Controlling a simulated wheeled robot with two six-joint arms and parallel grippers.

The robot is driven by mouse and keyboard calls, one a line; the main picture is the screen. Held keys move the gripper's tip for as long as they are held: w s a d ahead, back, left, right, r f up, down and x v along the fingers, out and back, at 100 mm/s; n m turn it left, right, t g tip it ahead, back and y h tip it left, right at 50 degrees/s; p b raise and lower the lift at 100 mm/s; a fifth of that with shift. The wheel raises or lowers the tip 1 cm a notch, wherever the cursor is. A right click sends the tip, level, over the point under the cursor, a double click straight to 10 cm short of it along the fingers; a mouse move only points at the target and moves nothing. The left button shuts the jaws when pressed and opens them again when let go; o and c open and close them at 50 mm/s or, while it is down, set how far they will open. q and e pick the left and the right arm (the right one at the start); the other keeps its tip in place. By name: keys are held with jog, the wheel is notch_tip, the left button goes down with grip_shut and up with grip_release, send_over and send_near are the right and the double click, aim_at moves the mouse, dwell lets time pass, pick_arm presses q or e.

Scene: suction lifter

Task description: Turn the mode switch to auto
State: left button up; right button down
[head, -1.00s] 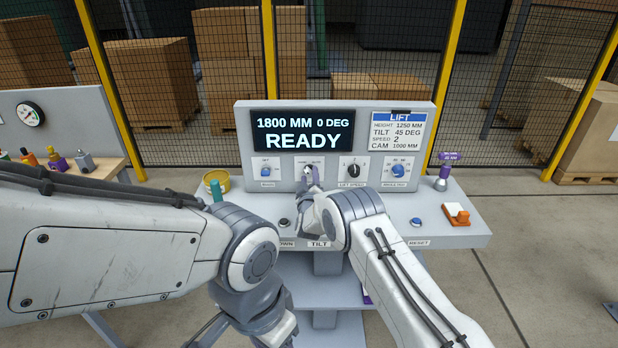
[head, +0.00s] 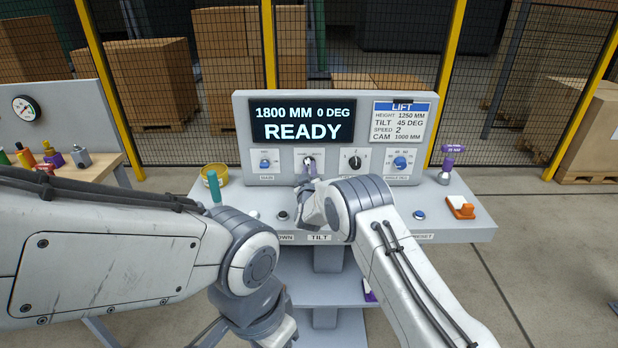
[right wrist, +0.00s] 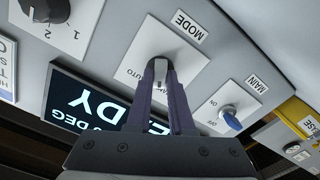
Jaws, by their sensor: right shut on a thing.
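The mode switch (head: 308,161) is a knob on a white plate on the upright panel, second from the left in the row below the display. In the right wrist view, its plate (right wrist: 184,50) reads MODE beside it and AUTO at one side. My right gripper (head: 310,174) reaches the panel from the front. In the right wrist view, its two purple fingers (right wrist: 161,82) are shut on the mode knob, one on each side. They hide much of the knob, so I cannot tell its exact pointing. My left arm crosses the lower left; its gripper is out of view.
The display (head: 303,120) reads 1800 MM, 0 DEG, READY. The blue main switch (head: 265,163) and black lift speed knob (head: 355,162) flank the mode switch closely.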

jog(key=m+b, duration=0.4)
jog(key=b, duration=0.1)
jog(key=m+b, duration=0.4)
jog(key=b, duration=0.1)
jog(key=m+b, duration=0.3)
jog(key=b, duration=0.2)
jog(key=shift+f+m, duration=0.25)
jog(key=shift+m, duration=0.15)
jog(key=shift+r+m+b, duration=0.25)
jog(key=shift+m+b, duration=1.25)
jog(key=shift+b, duration=0.15)
jog(key=c, duration=0.8)
grip_release()
jog(key=shift+s, duration=0.1)
